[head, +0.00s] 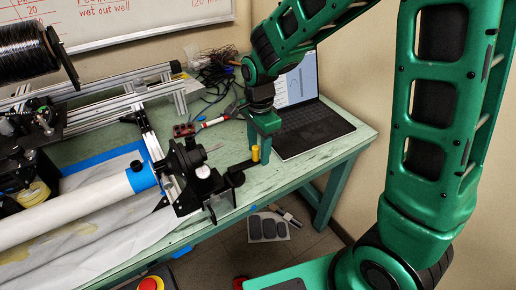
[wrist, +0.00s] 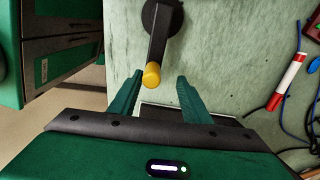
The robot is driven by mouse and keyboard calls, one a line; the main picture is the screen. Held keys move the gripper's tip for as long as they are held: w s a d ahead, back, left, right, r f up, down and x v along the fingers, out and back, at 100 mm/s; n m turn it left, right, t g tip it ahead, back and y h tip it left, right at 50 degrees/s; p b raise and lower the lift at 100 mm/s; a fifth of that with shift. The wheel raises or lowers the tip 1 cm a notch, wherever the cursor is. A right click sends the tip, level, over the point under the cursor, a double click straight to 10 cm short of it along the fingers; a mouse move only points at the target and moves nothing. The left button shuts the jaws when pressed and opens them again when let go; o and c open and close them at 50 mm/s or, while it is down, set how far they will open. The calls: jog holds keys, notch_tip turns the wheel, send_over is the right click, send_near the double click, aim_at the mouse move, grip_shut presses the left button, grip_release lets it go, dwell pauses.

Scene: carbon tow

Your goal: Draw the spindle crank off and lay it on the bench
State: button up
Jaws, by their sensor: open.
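The spindle crank is a black arm (head: 236,177) with a yellow handle (head: 255,153), at the right side of the black spindle unit (head: 198,172). In the wrist view the crank's dark arm (wrist: 159,38) runs down from a round hub at the top edge to the yellow handle (wrist: 152,76). My gripper (wrist: 160,80) is open, with the handle's end between its green fingertips in this view, nearer the left finger. A gap shows on both sides. In the head view my gripper (head: 264,140) points down just behind the handle. Where the crank joins the spindle is hard to see.
The green bench (head: 310,150) has an open laptop (head: 310,125) at right, close to my gripper. A red-and-white marker (head: 214,122) and cables (head: 215,70) lie behind. A white tube (head: 70,210) fills the left. Some bare bench shows right of the crank.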

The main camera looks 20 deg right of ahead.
jog(key=shift+r, duration=0.1)
notch_tip(320, 180, up, 10)
jog(key=shift+r, duration=0.25)
dwell(0.6)
jog(key=s+d+r+n, duration=0.1)
jog(key=s+d+n, duration=0.2)
jog(key=s+d, duration=0.6)
jog(key=s+d+n, duration=0.3)
jog(key=s+d, duration=0.3)
jog(key=d, duration=0.6)
jog(key=s+d+f+n, duration=0.1)
jog(key=s+d+n, duration=0.1)
jog(key=s, duration=0.7)
jog(key=shift+s+d+f+n, duration=0.2)
jog(key=shift+s+d+n, duration=0.1)
jog(key=shift+d, duration=0.2)
